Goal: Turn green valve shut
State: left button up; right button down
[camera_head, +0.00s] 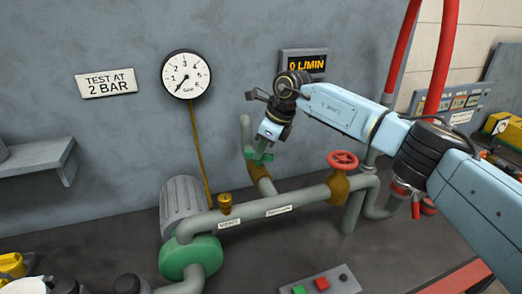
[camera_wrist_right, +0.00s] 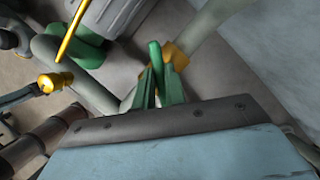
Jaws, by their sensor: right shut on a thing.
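The green valve has a brass body (camera_head: 261,172) on a grey-green pipe at mid-picture in the head view. Its green lever (camera_wrist_right: 155,54) shows upright between the green fingertips of my right gripper (camera_wrist_right: 158,88) in the wrist view. My right gripper (camera_head: 258,154) is shut on the lever from above and hides much of it in the head view. The brass body also shows in the wrist view (camera_wrist_right: 176,54). The lever's exact angle to the pipe is hard to tell. My left gripper is not in view.
A red handwheel (camera_head: 343,161) stands right of the valve. A gauge (camera_head: 186,74) and an orange display (camera_head: 304,63) reading 0 L/MIN are on the wall. A ribbed grey cylinder (camera_head: 182,204) and a green flange (camera_head: 188,257) are to the left. A button box (camera_head: 322,283) is in front.

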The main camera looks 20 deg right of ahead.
jog(key=n, duration=0.2)
jog(key=n+g, duration=0.1)
jog(key=shift+w+r+n+y, duration=0.1)
jog(key=shift+w+n+y, duration=0.05)
jog(key=shift+n+y, duration=0.2)
jog(key=shift+n+g+b, duration=0.55)
jog(key=shift+n+g, duration=0.25)
jog(key=shift+n, duration=0.95)
jog(key=c, duration=1.5)
grip_release()
jog(key=shift+o, duration=0.2)
jog(key=shift+d, duration=0.1)
jog(key=p+v, duration=0.6)
jog(key=v, duration=0.7)
jog(key=shift+w, duration=0.15)
